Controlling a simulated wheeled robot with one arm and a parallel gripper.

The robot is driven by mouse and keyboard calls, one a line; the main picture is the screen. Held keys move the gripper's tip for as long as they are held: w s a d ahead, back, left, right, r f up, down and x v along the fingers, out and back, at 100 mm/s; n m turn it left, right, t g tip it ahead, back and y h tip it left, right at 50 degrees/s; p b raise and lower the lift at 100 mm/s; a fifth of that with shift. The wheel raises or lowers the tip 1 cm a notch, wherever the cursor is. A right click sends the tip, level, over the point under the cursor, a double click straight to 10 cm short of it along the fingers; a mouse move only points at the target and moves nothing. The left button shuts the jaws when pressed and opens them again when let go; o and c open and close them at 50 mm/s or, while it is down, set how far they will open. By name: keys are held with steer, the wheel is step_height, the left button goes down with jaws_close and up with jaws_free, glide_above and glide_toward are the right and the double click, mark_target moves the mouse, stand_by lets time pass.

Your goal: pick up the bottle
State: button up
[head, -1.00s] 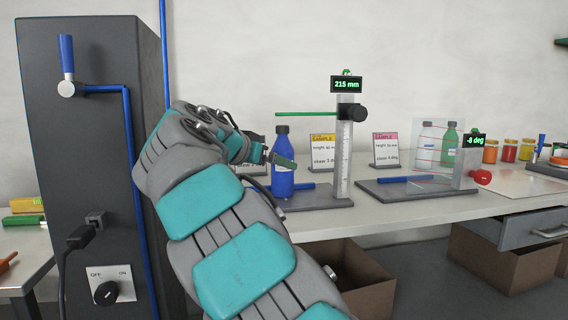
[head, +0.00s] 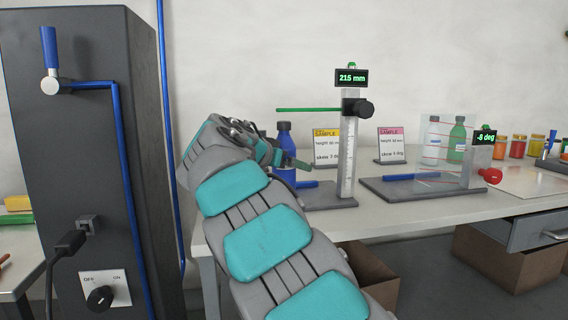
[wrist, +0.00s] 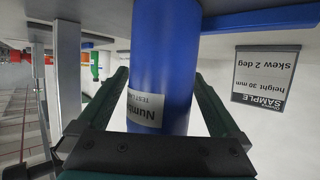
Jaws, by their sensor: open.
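The blue bottle (head: 284,140) with a dark cap stands upright on the height gauge's grey base. My gripper (head: 298,164) is at it, and my arm and gripper hide part of its body in the head view. In the wrist view the picture is upside down. There the bottle (wrist: 165,50), with a pale label, fills the middle between the two green fingers of my gripper (wrist: 162,78). The fingers are apart, one on each side of the bottle. I cannot tell whether either one touches it.
The height gauge (head: 347,160), reading 215 mm, stands right of the bottle, its green bar (head: 308,109) above. Sample cards (head: 391,145) stand behind. A skew gauge (head: 478,160) and white (head: 431,142) and green (head: 457,138) bottles are farther right. A dark cabinet (head: 75,180) is left.

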steer(key=shift+w+d+f, duration=0.15)
steer(key=shift+w, duration=0.15)
steer(key=c, duration=1.4)
steer(key=shift+c, duration=0.2)
steer(key=shift+r, duration=0.2)
